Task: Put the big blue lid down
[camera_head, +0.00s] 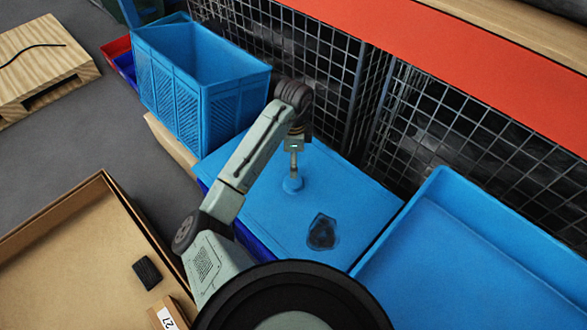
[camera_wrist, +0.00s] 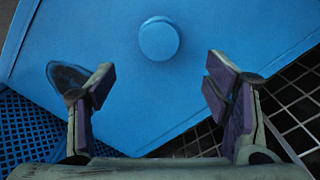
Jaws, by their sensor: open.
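The big blue lid (camera_head: 345,195) lies flat over a darker blue container (camera_head: 254,242) in the head view. It has a round blue knob (camera_head: 292,185) and a dark patch (camera_head: 321,232). The wrist view shows the lid (camera_wrist: 230,30) from above, with the knob (camera_wrist: 159,38) beyond the fingertips and the dark patch at left. My gripper (camera_head: 293,165) points down over the knob. In the wrist view my gripper (camera_wrist: 158,85) has its two fingers wide apart with nothing between them. The exact gap between fingertips and knob is unclear.
A blue crate (camera_head: 200,80) stands behind left of the lid, and a large blue tray (camera_head: 450,260) adjoins it at right. A cardboard box (camera_head: 80,255) stands at left. Wire mesh (camera_head: 320,65) and an orange beam (camera_head: 470,70) bound the back.

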